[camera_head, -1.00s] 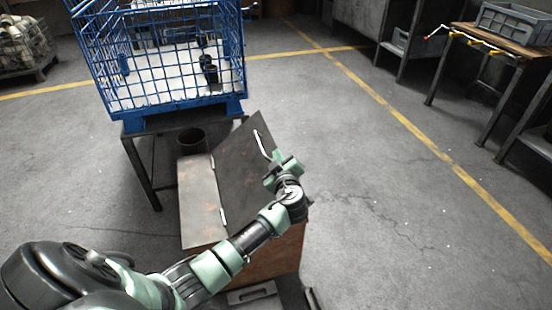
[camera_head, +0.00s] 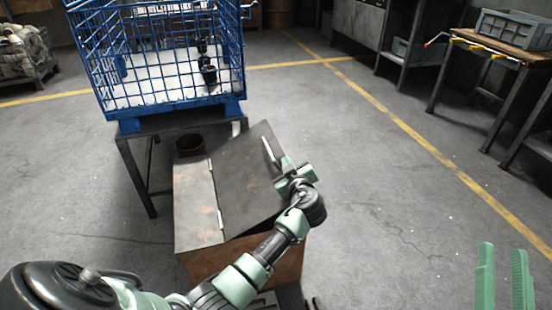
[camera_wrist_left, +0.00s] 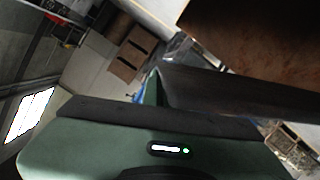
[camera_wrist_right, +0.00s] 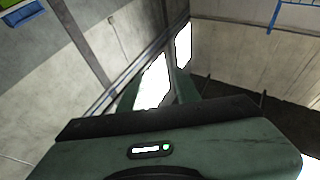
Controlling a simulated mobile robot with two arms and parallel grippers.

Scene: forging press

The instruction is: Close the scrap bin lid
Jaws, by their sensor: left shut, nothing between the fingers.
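The scrap bin (camera_head: 255,262) is a rusty brown box with a fixed grey top plate (camera_head: 195,205) on its left. Its dark hinged lid (camera_head: 240,175) is joined to that plate and looks tilted up at a shallow angle. A light bar handle (camera_head: 269,150) stands near the lid's far right edge. My left gripper (camera_head: 284,168) is shut and empty beside the handle, at the lid's right side; I cannot tell if it touches the lid. A rusty surface (camera_wrist_left: 250,35) fills the upper right of the left wrist view. My right gripper (camera_head: 505,275) is open and empty, far right of the bin.
A blue wire cage (camera_head: 165,70) stands on a dark table (camera_head: 135,160) behind the bin. A dark round pot (camera_head: 190,145) is just behind the bin. A workbench with a grey crate (camera_head: 515,28) is at the far right. The floor right of the bin is clear.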

